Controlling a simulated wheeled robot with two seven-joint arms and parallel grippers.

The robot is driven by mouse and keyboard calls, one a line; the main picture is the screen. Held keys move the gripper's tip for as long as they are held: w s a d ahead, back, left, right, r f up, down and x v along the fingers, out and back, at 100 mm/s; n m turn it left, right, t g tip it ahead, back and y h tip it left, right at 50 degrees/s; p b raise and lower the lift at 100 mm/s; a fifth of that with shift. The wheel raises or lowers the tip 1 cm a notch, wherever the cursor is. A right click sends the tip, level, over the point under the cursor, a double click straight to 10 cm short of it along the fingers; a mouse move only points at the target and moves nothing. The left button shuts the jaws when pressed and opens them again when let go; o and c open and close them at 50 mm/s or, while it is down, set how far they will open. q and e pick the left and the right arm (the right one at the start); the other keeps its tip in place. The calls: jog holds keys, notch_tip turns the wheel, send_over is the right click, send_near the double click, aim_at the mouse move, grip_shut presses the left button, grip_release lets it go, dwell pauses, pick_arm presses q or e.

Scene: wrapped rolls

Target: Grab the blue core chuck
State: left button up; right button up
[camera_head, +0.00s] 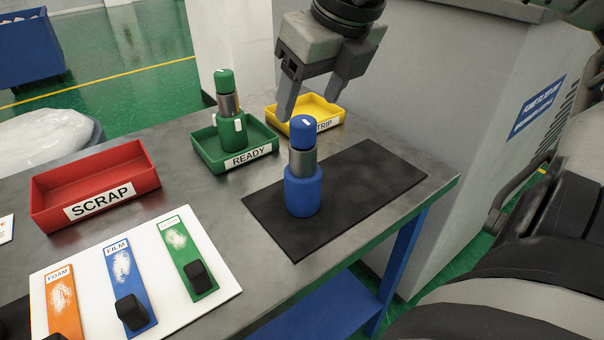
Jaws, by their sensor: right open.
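The blue core chuck (303,190) stands upright on a black mat (375,178) near the right end of the metal table. It has a blue base, a grey metal middle and a blue top with a white mark. My right gripper (310,108) is open and empty, with its fingers pointing down. In the picture it is just above and behind the chuck's top, and it looks apart from the chuck. My left gripper is not in view.
A green tray (203,158) marked READY holds a green chuck (229,105). A yellow tray (331,108) is behind the chuck. A red SCRAP tray (95,185) and a white board (215,250) with coloured strips are left. The mat's right part is clear.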

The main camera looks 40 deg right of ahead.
aim_at(302, 137)
jog(key=x, duration=0.7)
jog(key=d+x, duration=0.1)
jog(key=shift+s+f, duration=0.2)
jog(key=shift+f, duration=0.05)
jog(key=shift+w+a+f, duration=0.1)
jog(key=shift+w+f, duration=0.1)
jog(key=shift+f, duration=0.15)
jog(key=shift+r, duration=0.1)
grip_shut()
